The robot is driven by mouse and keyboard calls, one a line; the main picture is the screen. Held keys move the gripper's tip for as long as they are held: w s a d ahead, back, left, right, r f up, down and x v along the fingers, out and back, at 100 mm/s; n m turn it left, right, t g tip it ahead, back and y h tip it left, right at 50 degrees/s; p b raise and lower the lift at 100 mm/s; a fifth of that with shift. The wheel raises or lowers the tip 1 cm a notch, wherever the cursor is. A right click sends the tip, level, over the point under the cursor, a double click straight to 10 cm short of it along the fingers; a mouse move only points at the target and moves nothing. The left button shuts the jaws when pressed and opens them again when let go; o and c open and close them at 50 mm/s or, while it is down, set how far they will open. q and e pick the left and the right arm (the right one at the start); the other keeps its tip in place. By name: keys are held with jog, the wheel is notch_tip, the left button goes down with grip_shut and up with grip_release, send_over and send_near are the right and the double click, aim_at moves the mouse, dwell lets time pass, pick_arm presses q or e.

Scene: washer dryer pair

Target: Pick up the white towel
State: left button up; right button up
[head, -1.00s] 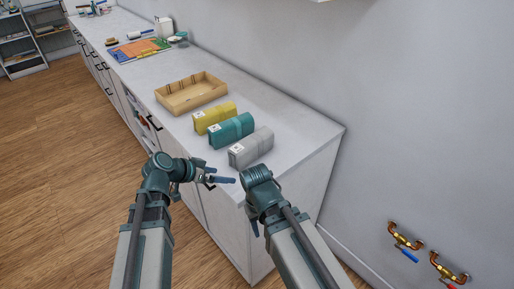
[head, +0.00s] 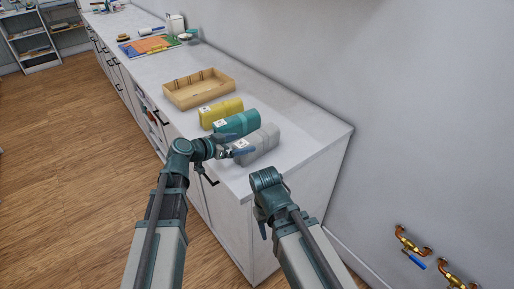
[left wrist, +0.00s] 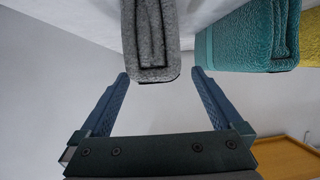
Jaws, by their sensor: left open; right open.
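The white towel (head: 268,142), rolled and light grey-white, lies on the counter at the near end of a row of three towels. In the left wrist view the towel (left wrist: 152,40) looks grey, with its folded end at the mouth of the jaws. My left gripper (head: 235,145) is open at the towel's left end, low over the counter. In the left wrist view its blue fingertips (left wrist: 160,76) stand apart on either side of that end, with nothing gripped. My right gripper (head: 263,230) is open, pointing down in front of the counter's near end; its fingers are mostly hidden.
The teal towel (head: 236,124) lies close beside the white one, with the yellow towel (head: 220,112) beyond. A wooden tray (head: 199,99) sits farther back. The counter (head: 307,132) is clear right of the towels. Pipes with valves (head: 414,247) are on the wall at right.

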aim_at(254, 140)
pick_arm(q)
jog(key=shift+w+d+f, duration=0.25)
jog(key=shift+w+d, duration=0.05)
jog(key=shift+d, duration=0.15)
jog(key=x, duration=0.2)
jog(key=b+x, duration=0.1)
jog(key=x, duration=0.2)
jog(key=shift+d+r+b, duration=0.2)
jog(key=shift+d+b, duration=0.05)
jog(key=shift+b, duration=0.05)
jog(key=shift+r, duration=0.1)
grip_shut()
